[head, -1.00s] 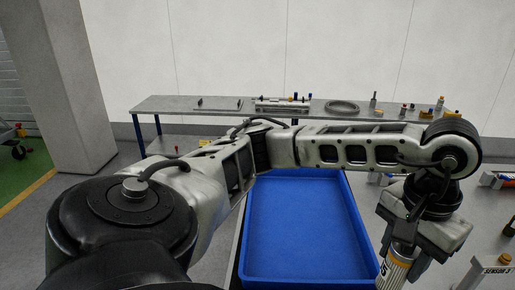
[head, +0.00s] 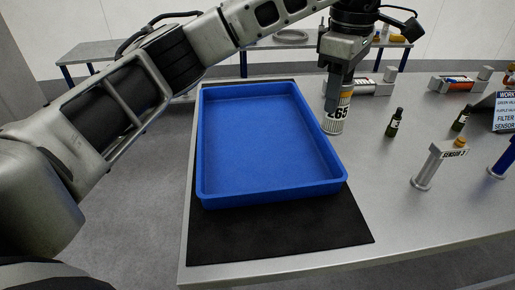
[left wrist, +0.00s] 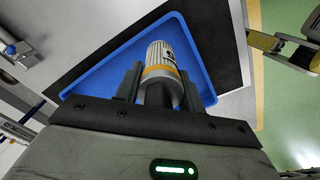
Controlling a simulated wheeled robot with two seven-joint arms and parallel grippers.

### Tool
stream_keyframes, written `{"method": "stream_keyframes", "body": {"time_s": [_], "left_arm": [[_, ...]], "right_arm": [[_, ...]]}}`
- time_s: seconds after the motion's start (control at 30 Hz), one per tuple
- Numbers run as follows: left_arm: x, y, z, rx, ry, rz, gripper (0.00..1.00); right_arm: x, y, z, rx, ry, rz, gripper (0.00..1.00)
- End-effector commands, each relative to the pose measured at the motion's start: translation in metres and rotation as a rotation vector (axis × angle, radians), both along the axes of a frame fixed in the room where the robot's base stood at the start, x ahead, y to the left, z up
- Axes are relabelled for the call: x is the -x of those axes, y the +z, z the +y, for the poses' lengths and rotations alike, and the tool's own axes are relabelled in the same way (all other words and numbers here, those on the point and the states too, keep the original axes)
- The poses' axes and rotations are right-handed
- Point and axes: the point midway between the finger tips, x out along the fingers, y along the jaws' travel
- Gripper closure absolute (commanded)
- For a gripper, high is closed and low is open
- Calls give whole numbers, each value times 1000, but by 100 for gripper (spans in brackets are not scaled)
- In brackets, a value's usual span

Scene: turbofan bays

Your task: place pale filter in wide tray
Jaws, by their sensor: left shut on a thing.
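The pale filter (head: 337,112) is a whitish ribbed cylinder with an orange band and the number 265. My left gripper (head: 338,88) is shut on it from above and holds it upright beside the right rim of the wide tray. The filter also shows between the fingers in the left wrist view (left wrist: 160,62). The wide tray (head: 205,150) is blue, shallow and empty, and part of it shows behind the filter in the left wrist view (left wrist: 98,78). Whether the filter touches the table cannot be told. My right gripper is not in view.
The tray lies on a black mat (head: 290,232) on the grey table. Small dark bottles (head: 394,122), a post labelled SENSOR (head: 428,168) and a sign (head: 505,112) stand to the right. A back bench (head: 90,50) lies beyond.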

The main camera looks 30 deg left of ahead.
Motion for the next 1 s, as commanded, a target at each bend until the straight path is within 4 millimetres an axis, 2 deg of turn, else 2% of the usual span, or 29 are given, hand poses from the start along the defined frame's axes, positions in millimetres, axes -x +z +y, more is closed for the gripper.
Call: {"method": "stream_keyframes", "body": {"time_s": [0.07, 0.17, 0.27, 0.57, 0.6, 0.8, 1.0], "left_arm": [[-5, 0, -7, -3, 104, 1, 86], [-7, 1, -6, -5, 178, 4, 86], [-4, -4, 8, -5, 200, 6, 86], [17, -36, 79, -6, 200, 7, 86], [19, -45, 85, -6, 197, 10, 86], [27, -76, 110, -6, 196, 7, 86], [29, -89, 120, -6, 194, 6, 86]], "right_arm": [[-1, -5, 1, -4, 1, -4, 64], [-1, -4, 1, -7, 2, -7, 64], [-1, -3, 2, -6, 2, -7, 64], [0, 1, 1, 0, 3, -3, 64], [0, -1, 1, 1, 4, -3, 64], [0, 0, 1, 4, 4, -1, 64], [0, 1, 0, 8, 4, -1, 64]]}}
